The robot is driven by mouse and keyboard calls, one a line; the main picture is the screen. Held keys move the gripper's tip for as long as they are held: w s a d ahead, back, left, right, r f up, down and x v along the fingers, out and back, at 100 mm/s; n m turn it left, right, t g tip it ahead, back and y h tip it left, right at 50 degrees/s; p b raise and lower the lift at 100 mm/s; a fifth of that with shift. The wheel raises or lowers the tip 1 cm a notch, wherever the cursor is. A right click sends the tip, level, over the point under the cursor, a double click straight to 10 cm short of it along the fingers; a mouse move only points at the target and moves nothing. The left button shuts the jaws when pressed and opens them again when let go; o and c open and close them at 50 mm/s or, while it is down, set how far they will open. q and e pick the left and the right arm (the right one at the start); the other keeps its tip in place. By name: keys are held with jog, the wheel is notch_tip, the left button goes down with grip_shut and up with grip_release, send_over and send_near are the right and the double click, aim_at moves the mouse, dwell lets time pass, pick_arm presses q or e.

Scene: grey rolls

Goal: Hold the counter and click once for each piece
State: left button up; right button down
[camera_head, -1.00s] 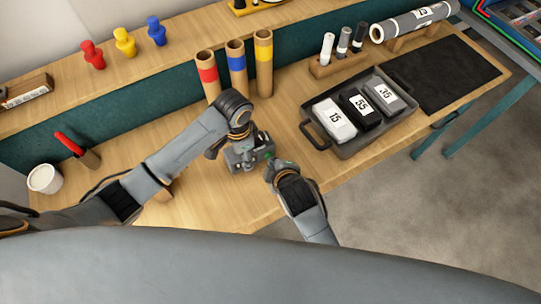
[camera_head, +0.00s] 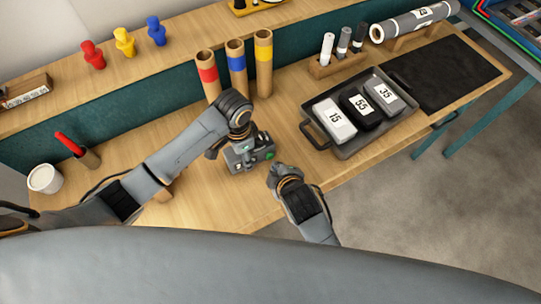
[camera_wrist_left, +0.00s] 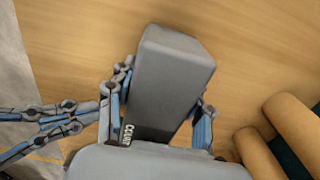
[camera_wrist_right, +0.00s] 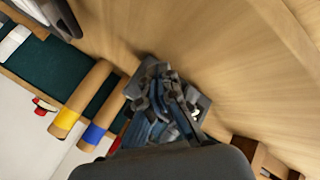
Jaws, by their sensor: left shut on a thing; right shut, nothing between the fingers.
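The counter (camera_head: 245,157) is a small grey box with a green button (camera_head: 270,155) at its right end. My left gripper (camera_wrist_left: 160,108) is shut on the counter (camera_wrist_left: 172,75), a finger on each side, and holds it by the bench's front. Part of a "COUNT" label shows in the left wrist view. My right gripper (camera_head: 275,172) is shut and empty, just right of and below the counter, apart from the button in the head view. In the right wrist view its closed fingers (camera_wrist_right: 168,108) hide much of the counter (camera_wrist_right: 201,101).
A grey tray (camera_head: 355,150) holds blocks marked 15 (camera_head: 334,120), 55 (camera_head: 360,108) and 35 (camera_head: 384,96). Three banded tubes (camera_head: 236,70) stand behind the counter. Red, yellow and blue pegs (camera_head: 124,42) stand on the shelf. A white cup (camera_head: 45,180) is at left.

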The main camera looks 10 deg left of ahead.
jog(key=shift+s+d, duration=0.75)
jog(key=shift+s, duration=0.3)
jog(key=shift+s+d, duration=0.75)
jog(key=shift+s, duration=0.25)
dwell(0.7)
jog(key=s+d, duration=0.2)
jog(key=s, duration=0.1)
jog(key=shift+d, duration=0.1)
jog(key=shift+w, duration=0.1)
jog(key=shift+w+a, duration=0.85)
jog(key=shift+w, duration=0.3)
jog(key=shift+w+a, duration=0.9)
jog(key=shift+w, duration=0.3)
jog(key=shift+w+a, duration=0.85)
jog(key=shift+w, duration=0.3)
jog(key=shift+w+a, duration=0.25)
jog(key=shift+w, duration=0.05)
